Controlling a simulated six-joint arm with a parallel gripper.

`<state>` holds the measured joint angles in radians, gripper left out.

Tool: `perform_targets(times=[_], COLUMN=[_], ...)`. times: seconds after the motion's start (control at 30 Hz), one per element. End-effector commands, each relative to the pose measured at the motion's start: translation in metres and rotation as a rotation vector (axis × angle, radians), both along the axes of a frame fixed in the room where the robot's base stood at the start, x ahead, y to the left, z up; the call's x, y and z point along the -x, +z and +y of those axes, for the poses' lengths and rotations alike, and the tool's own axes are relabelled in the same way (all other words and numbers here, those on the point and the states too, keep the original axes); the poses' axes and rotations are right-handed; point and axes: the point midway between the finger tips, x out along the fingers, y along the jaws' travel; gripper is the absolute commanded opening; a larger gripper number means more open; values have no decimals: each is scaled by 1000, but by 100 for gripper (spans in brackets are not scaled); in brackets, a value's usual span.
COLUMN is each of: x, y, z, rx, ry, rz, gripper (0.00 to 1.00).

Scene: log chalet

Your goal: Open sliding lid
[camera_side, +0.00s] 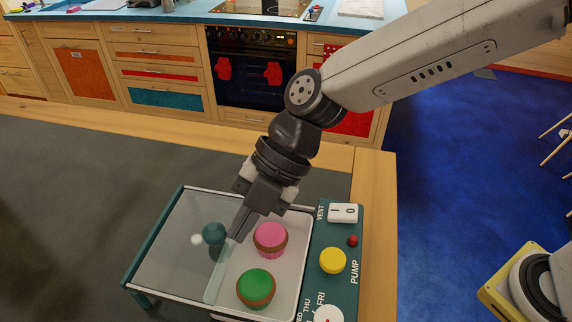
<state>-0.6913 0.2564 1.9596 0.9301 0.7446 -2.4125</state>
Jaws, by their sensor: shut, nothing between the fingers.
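A shallow case with a teal frame and pale rim (150,238) stands on the dark worktop. Its clear sliding lid (180,250) lies over the left part, with a pale strip (214,284) along its right edge. The right part looks uncovered and shows a pink-topped cupcake (270,238) and a green-topped cupcake (256,289). My gripper (236,236) is shut and empty, pointing down at the lid's right edge, left of the pink cupcake. I cannot tell whether its tips touch the lid. The fingers hide part of that edge.
A teal rounded piece (213,234) and a small white ball (196,240) show at the lid. A teal panel right of the case carries a white switch (343,213), a red button (352,241), a yellow knob (332,260) and a white dial (328,315). Worktop left is clear.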

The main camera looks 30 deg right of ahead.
Motion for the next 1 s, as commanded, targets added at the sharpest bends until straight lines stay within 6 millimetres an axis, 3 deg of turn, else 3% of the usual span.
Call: perform_targets(times=[0.57,1.0], x=[-1,-6], y=[6,49], z=[-4,-40], rx=[-1,-2], ry=[1,-2], rz=[-2,-3], gripper=[0,0])
